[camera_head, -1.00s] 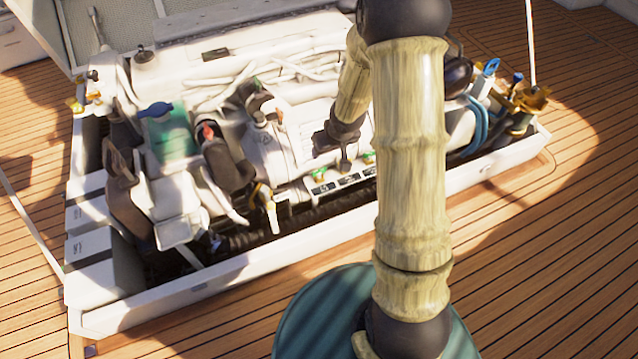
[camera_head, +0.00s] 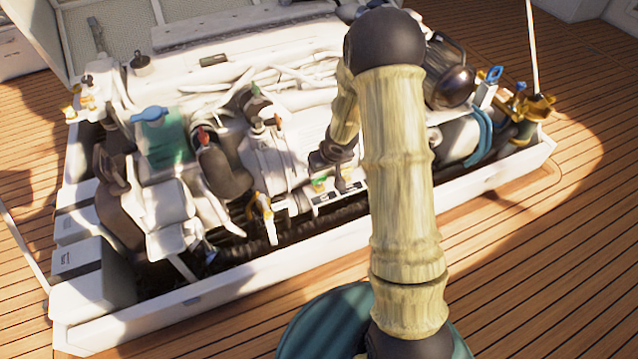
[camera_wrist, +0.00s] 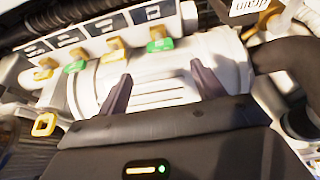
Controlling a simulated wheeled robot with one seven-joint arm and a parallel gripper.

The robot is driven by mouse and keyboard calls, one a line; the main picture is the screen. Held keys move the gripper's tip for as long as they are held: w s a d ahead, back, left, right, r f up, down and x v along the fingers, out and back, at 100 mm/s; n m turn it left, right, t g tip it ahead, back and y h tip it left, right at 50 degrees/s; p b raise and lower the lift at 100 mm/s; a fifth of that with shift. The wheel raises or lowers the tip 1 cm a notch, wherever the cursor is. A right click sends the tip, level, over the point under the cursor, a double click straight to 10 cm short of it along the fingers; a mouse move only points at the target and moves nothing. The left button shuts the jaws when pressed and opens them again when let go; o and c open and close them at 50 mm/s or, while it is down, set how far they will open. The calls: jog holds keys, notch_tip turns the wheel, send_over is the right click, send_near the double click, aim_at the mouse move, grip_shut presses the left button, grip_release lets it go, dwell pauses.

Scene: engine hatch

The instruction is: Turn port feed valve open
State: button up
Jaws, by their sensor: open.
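A row of small valves with labelled plates (camera_wrist: 108,24) runs along a white manifold in the wrist view. Their handles alternate: a yellow one (camera_wrist: 43,72), a green one (camera_wrist: 75,66), another yellow one (camera_wrist: 116,46) and another green one (camera_wrist: 160,43). The label words are too blurred to tell which is the port feed valve. My gripper (camera_wrist: 162,82) is open and empty, its fingers apart over the white cylinder below the row. In the head view my gripper (camera_head: 341,180) is at the labelled manifold (camera_head: 325,200); my arm hides its right part.
A yellow ring-like handle (camera_wrist: 44,124) is at left and a dark hose (camera_wrist: 285,62) at right in the wrist view. The white hatch rim (camera_head: 230,280) borders the crowded engine bay. Teak deck (camera_head: 560,260) is clear at the right.

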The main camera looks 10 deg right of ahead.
aim_at(319, 179)
jog(key=b+x, duration=0.5)
jog(key=x, duration=0.6)
jog(key=shift+w+a+f, duration=0.1)
jog(key=shift+w+f, duration=0.1)
jog(key=shift+f, duration=0.15)
jog(key=shift+r, duration=0.1)
jog(key=c, duration=1)
